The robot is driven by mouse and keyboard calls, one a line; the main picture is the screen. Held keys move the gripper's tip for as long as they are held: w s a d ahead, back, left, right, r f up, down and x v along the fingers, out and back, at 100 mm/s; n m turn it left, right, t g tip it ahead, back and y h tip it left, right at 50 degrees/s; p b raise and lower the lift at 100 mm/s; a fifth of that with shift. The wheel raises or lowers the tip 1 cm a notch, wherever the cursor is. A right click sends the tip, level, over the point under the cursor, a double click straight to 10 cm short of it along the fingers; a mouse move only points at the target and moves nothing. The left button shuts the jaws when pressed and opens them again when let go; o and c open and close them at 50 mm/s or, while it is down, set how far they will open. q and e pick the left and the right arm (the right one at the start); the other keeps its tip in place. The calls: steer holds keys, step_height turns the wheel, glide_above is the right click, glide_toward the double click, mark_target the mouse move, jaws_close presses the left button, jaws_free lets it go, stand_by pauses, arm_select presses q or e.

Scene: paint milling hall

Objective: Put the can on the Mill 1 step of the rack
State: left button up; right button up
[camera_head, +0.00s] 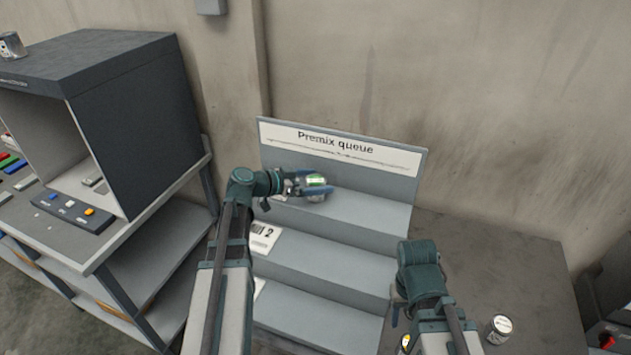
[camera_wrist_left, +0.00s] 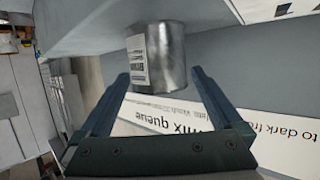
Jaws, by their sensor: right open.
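The stepped grey rack (camera_head: 350,211) has a "Premix queue" sign. A lower step label ends in "2"; the top step's label is mostly hidden by my gripper. My right gripper (camera_head: 398,302) is open, low at the rack's right side, partly hidden.
A can (camera_head: 499,329) stands on the dark table (camera_head: 460,265) right of the rack. Another yellow-topped can (camera_head: 406,341) is partly hidden by my right arm. A dark booth (camera_head: 135,120) on a workbench stands at left, with a can (camera_head: 12,45) on top.

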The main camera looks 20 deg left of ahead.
arm_select(q)
steer(key=shift+s+r+p, duration=0.1)
steer(key=shift+r+p, duration=0.2)
steer(key=p+v, duration=0.3)
steer(key=v, duration=0.8)
steer(key=shift+s+a+p, duration=0.25)
steer(key=shift+p, duration=0.15)
